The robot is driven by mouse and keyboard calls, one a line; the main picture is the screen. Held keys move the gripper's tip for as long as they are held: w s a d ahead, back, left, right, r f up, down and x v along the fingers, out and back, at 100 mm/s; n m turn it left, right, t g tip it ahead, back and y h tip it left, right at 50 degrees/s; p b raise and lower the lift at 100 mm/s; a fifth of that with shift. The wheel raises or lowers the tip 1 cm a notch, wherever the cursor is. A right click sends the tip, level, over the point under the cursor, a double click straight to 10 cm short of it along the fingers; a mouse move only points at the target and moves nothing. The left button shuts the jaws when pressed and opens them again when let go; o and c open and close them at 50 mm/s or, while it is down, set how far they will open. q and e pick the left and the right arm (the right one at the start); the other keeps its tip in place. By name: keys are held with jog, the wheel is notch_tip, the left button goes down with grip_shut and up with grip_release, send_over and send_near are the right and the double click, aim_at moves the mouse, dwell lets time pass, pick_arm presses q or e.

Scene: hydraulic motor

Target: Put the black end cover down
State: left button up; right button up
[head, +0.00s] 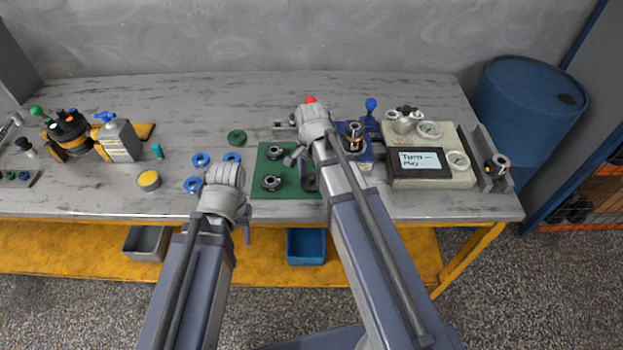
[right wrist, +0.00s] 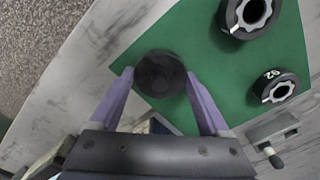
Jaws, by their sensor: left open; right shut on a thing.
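The black end cover (right wrist: 160,74) is a dark round piece between the two purple fingers of my right gripper (right wrist: 159,80) in the right wrist view. The gripper is shut on it, over the edge of the green mat (right wrist: 215,65). I cannot tell whether the cover touches the mat. In the head view a dark part of the cover (head: 309,183) shows beside my right arm, which hides much of that gripper. My left gripper (head: 246,234) is open near the table's front edge, mostly hidden behind its own wrist.
Two black ring-shaped parts with bright centres (head: 274,152) stand on the mat (head: 290,192). Blue rings (head: 201,160) and a dark green disc (head: 236,137) lie to its left. A gauge box (head: 440,175) stands to the right. The back middle of the table is clear.

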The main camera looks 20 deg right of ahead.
aim_at(311, 177)
jog(key=shift+f, duration=0.15)
jog(key=o, duration=1.6)
jog(key=shift+c, duration=0.2)
notch_tip(311, 177, up, 12)
jog(key=p, duration=1.2)
jog(key=s+a+n+h, duration=0.1)
jog(key=s+a+n, duration=1)
jog(key=n, duration=0.5)
jog(key=shift+s+r, duration=0.2)
jog(key=shift+s, duration=0.95)
